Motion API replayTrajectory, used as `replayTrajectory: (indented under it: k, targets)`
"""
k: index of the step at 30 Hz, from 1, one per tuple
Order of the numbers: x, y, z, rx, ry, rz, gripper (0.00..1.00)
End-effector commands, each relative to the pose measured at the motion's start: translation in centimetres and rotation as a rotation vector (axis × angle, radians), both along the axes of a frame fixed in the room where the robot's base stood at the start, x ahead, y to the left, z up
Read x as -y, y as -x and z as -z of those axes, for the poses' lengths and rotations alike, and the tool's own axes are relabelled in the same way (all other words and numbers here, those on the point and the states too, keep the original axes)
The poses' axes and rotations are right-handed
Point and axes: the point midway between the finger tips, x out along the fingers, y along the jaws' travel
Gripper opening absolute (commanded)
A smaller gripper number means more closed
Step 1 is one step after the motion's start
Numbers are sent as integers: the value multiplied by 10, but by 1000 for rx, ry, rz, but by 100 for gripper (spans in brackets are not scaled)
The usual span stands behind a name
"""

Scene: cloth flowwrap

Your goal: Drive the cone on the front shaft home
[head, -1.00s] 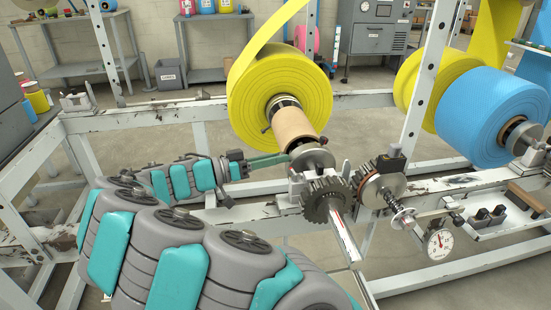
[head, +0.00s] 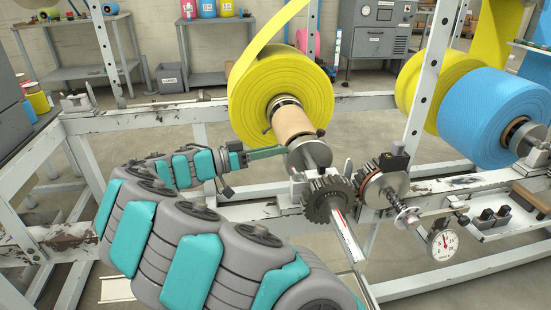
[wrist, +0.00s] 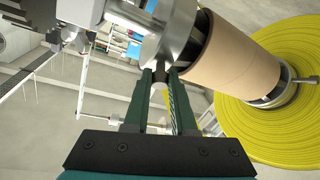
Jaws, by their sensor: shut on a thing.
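The metal cone (head: 304,158) sits on the front shaft (head: 318,153), against the near end of a brown cardboard core (head: 293,122). The core carries the yellow film roll (head: 257,95). In the wrist view the cone's wide round flange (wrist: 172,30) shows beside the core (wrist: 235,60), with grey parts entering the core's end. My gripper (head: 285,149) reaches in from the left. The exact contact is small and partly hidden by the fingertips.
A toothed gear (head: 328,200) and bearing block stand just in front of the cone. A second hub, a dial gauge (head: 444,243) and a blue roll (head: 490,115) are to the right. A white upright post (head: 428,90) stands between the rolls. Frame rails run below my arm.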

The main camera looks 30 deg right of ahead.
Motion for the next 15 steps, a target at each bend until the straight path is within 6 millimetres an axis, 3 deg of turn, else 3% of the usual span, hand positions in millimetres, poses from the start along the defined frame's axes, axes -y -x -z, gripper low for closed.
replayTrajectory:
  k: [10, 11, 15]
  targets:
    - [0, -3, -1, -1, 0, -5, 0]
    - [0, -3, -1, -1, 0, -6, 27]
    - [0, -3, 0, -1, 0, -4, 43]
